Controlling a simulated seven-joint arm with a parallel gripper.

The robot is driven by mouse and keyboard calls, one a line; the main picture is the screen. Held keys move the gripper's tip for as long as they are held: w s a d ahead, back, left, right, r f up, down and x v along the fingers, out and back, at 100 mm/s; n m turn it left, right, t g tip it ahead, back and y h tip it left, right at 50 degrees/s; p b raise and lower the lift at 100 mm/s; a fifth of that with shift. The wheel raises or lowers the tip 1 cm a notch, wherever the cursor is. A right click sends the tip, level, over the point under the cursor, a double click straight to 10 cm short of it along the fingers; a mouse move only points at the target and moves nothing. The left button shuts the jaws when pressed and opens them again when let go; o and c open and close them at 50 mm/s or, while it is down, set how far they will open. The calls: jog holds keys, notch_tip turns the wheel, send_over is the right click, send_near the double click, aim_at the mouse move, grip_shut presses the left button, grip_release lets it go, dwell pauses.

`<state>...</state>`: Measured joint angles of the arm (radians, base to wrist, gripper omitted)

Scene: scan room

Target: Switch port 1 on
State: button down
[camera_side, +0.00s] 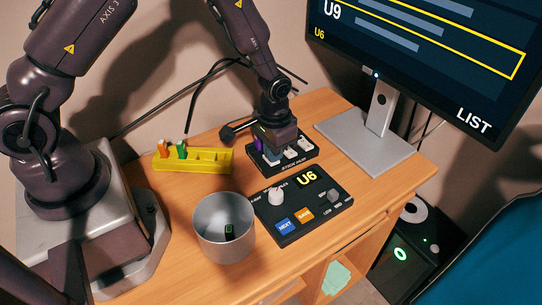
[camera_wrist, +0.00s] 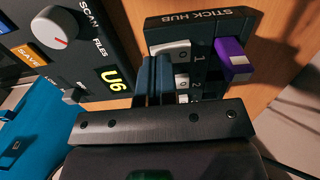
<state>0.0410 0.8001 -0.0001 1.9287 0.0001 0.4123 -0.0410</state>
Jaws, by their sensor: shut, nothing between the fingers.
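The stick hub (camera_side: 299,165) is a black box near the back of the desk, with white switches along it. In the wrist view the hub (camera_wrist: 205,30) shows its printed name and the numbers 1 and 2. A purple stick (camera_wrist: 232,58) sits beside number 1. The white switch of port 1 (camera_wrist: 172,48) is on the other side of that number. My gripper (camera_wrist: 155,68) is shut and empty, its fingertips right at this switch and partly covering it. I cannot tell whether they touch or which way the switch is set. From the side, my gripper (camera_side: 271,155) hides part of the hub.
A black panel (camera_side: 318,220) with a U6 display, knob and buttons lies in front of the hub. A yellow rack (camera_side: 195,166) with orange and green sticks and a metal cup (camera_side: 208,244) holding a dark stick stand left. The monitor stand (camera_side: 365,145) is to the right.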

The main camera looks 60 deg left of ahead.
jog(key=shift+f, duration=0.4)
jog(key=shift+r, duration=3.5)
jog(key=shift+s, duration=0.25)
jog(key=s+r+t, duration=0.2)
jog(key=s+r, duration=0.7)
jog(key=r, duration=0.3)
jog(key=s+a+r+t, duration=0.1)
jog(key=s+r+t, duration=0.2)
jog(key=s+r, duration=0.5)
notch_tip(320, 180, up, 4)
jog(key=shift+s+a+r+t, duration=0.2)
jog(key=shift+s+a+t, duration=0.1)
jog(key=shift+s, duration=0.1)
